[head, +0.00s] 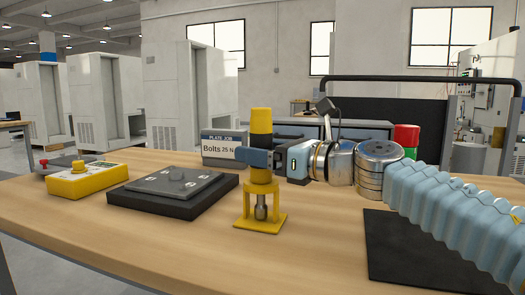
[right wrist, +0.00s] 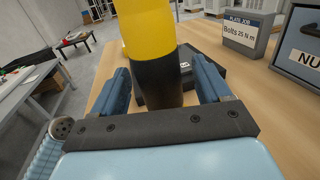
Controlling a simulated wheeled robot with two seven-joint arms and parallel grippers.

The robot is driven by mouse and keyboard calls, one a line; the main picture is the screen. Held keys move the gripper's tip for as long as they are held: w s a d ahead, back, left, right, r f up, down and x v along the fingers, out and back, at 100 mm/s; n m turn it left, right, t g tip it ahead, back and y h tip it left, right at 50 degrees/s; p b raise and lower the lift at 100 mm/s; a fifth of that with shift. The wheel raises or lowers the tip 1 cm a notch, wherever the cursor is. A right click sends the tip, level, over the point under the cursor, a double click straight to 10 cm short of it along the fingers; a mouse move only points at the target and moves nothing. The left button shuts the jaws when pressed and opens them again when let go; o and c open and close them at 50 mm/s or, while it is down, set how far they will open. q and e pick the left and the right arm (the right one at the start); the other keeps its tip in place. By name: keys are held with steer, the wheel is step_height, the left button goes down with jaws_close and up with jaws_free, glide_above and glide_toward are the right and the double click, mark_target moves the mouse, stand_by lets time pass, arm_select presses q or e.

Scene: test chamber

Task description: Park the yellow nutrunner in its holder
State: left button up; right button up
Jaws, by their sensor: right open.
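In the right wrist view the nutrunner (right wrist: 150,35) stands between the open fingers (right wrist: 163,88), with a gap beside each. My left gripper is not in view.
Left of the holder, a grey plate (head: 174,182) lies on a black block (head: 205,203). Farther left is a yellow button box (head: 88,183). A "Plate job" sign box (head: 222,150) stands behind. A black mat (head: 400,252) lies right. The table front is clear.

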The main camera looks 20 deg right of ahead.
steer(key=b+v, duration=0.1)
steer(key=v, duration=1.3)
